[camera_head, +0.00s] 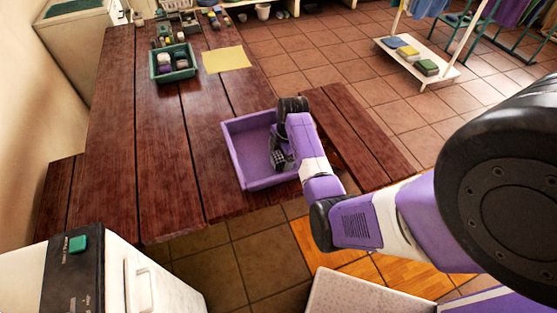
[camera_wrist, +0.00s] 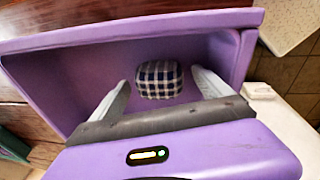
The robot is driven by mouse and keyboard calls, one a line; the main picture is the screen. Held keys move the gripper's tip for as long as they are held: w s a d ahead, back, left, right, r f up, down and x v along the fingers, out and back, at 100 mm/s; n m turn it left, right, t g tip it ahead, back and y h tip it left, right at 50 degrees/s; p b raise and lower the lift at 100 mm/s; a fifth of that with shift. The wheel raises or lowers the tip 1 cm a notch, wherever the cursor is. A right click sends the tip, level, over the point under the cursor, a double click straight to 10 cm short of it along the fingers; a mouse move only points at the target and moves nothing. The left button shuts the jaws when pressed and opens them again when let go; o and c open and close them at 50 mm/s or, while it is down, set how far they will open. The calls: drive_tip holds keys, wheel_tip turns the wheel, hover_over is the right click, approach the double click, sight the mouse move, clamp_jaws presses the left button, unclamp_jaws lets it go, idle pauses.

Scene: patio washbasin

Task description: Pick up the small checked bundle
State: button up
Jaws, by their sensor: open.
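The small checked bundle (camera_wrist: 159,80), dark blue and white, lies inside the purple tray (camera_wrist: 110,52) in the wrist view. In the head view the purple tray (camera_head: 237,150) sits at the right front of the wooden table, and my gripper (camera_head: 279,160) reaches down into it. My gripper (camera_wrist: 165,90) is open in the wrist view, with one pale finger to each side of the bundle and a gap visible on both sides.
A green crate (camera_head: 174,64) with rolled items and a yellow cloth (camera_head: 227,59) lie farther back on the wooden table (camera_head: 160,130). A wooden bench (camera_head: 360,135) runs along the right. A white appliance (camera_head: 140,280) stands at the front left. The table's left middle is clear.

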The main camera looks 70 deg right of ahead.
drive_tip(key=c, duration=1.7)
